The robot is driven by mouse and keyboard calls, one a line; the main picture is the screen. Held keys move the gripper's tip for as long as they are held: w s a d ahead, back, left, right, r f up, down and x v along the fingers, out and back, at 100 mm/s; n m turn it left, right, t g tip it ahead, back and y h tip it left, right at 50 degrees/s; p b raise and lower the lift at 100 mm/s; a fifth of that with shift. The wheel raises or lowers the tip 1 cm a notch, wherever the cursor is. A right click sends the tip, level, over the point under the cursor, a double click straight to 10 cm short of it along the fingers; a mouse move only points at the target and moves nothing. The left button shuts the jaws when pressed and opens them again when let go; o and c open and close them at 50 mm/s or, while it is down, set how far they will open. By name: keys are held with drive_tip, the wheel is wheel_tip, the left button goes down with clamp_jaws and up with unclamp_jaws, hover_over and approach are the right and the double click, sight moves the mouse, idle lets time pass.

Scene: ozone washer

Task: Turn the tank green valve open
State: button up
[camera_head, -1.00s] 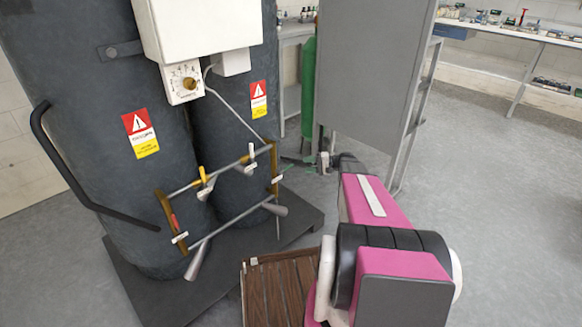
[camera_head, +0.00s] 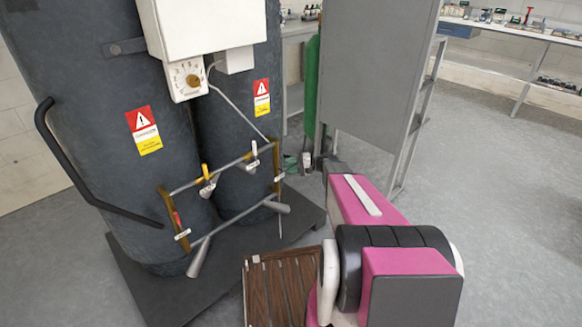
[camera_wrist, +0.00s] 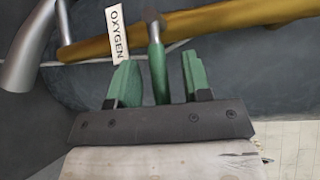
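The green valve (camera_wrist: 158,72) is a slim green handle on a grey stem, beside a white OXYGEN tag (camera_wrist: 118,32) and below a brass pipe (camera_wrist: 190,37). My gripper (camera_wrist: 160,78) has green fingers and is open. In the wrist view the handle stands between the two fingers with a gap on each side; how deep it sits between them I cannot tell. In the head view my gripper (camera_head: 298,163) is small, just right of the brass end of the pipe frame (camera_head: 277,168) on the dark tanks. The green valve is not clear there.
Two dark tanks (camera_head: 85,90) stand on a dark base plate (camera_head: 150,295). A grey cabinet (camera_head: 375,70) and a green cylinder (camera_head: 310,85) stand behind my arm. The floor at right is clear.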

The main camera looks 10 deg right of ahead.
clamp_jaws()
drive_tip(key=shift+r, duration=0.1)
drive_tip(key=n+h, duration=0.1)
drive_tip(key=r+n+h, duration=0.2)
drive_tip(key=shift+s+a+r+t+h, duration=0.25)
drive_tip(key=shift+s+a+t+h, duration=0.05)
drive_tip(key=shift+h, duration=0.1)
drive_tip(key=shift+s+a+r+n+t+h, duration=0.15)
drive_tip(key=shift+a+r+n+t+h, duration=0.3)
drive_tip(key=shift+h, duration=0.45)
drive_tip(key=shift+s+a+r+n+t+h, duration=0.15)
drive_tip(key=shift+r+n+t+h, duration=0.2)
drive_tip(key=shift+n+h, duration=0.45)
drive_tip(key=shift+o, duration=0.3)
unclamp_jaws()
